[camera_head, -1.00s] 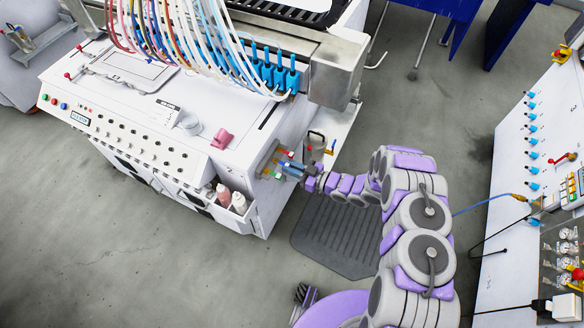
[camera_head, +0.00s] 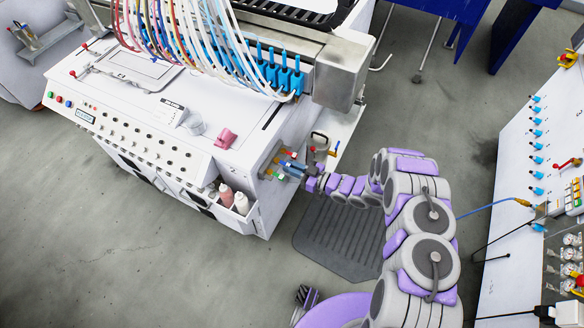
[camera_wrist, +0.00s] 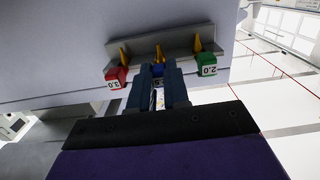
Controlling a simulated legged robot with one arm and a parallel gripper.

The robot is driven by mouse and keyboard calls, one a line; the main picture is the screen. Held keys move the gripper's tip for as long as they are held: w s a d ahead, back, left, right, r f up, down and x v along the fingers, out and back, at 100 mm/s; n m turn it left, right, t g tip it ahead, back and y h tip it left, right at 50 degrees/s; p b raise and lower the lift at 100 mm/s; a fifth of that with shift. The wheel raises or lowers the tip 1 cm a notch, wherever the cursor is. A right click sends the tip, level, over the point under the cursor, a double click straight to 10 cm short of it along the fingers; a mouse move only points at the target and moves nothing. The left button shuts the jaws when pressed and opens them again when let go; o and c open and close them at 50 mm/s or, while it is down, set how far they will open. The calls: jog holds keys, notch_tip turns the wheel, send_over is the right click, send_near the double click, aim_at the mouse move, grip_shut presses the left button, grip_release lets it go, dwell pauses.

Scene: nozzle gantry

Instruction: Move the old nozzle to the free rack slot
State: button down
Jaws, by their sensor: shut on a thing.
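My gripper (camera_wrist: 160,88) is shut on a blue nozzle (camera_wrist: 158,70) with a gold cone tip, in the middle of the wrist view. In the head view my gripper (camera_head: 289,165) is at the machine's side.
The white machine (camera_head: 130,105) has hoses and blue fittings above. A pink object (camera_head: 226,138) lies on its top and bottles (camera_head: 233,197) stand in a side holder. A metal handle and valves (camera_head: 322,147) are close beside my gripper.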

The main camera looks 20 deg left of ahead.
jog(key=shift+f, duration=0.15)
dwell(0.5)
jog(key=c, duration=1)
grip_release()
jog(key=shift+d, duration=0.1)
jog(key=d, duration=0.5)
jog(key=s+d+p, duration=0.1)
jog(key=d, duration=1.1)
jog(key=shift+s+d+r, duration=0.1)
jog(key=shift+s+r, duration=0.15)
jog(key=shift+r, duration=0.1)
